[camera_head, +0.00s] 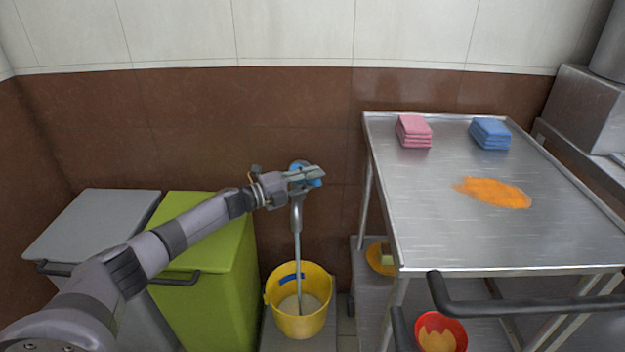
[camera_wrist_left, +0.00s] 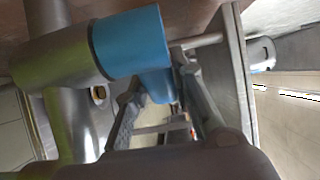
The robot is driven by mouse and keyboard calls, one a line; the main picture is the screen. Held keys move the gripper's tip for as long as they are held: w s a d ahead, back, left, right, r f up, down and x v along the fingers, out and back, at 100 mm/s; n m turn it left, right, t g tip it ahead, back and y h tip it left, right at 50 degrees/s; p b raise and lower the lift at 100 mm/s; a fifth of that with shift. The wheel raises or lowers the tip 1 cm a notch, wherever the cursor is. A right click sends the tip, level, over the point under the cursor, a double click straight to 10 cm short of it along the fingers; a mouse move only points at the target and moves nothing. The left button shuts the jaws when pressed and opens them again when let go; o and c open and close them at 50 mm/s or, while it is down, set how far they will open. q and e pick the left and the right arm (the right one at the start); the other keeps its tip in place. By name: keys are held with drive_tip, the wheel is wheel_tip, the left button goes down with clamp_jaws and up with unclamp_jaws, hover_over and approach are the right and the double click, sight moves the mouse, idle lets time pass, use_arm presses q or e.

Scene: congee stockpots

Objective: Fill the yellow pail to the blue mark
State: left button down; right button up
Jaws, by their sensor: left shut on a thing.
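My left gripper (camera_head: 306,175) is shut on the blue tap handle (camera_head: 301,164) on the wall; the blue handle (camera_wrist_left: 135,42) also shows between the fingers in the left wrist view. A grey metal spout (camera_head: 296,212) points down below it. A thin stream of water (camera_head: 298,260) runs from the spout into the yellow pail (camera_head: 311,325). The pail stands upright on the floor below. Pale liquid (camera_head: 312,302) lies in it, its surface below the blue mark (camera_head: 291,279) on the inner back wall. My right gripper is not in view.
A green bin (camera_head: 230,290) and a grey bin (camera_head: 95,222) stand left of the pail. A steel cart (camera_head: 440,225) on the right holds pink cloths (camera_head: 413,131), blue cloths (camera_head: 490,133) and an orange spill (camera_head: 494,192). A red bowl (camera_head: 458,331) sits lower down.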

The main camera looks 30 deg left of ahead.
use_arm(q)
drive_tip(key=shift+f, duration=0.1)
drive_tip(key=c, duration=1.4)
unclamp_jaws()
drive_tip(key=shift+o, duration=0.2)
drive_tip(key=shift+a, duration=0.1)
drive_tip(key=v, duration=1.2)
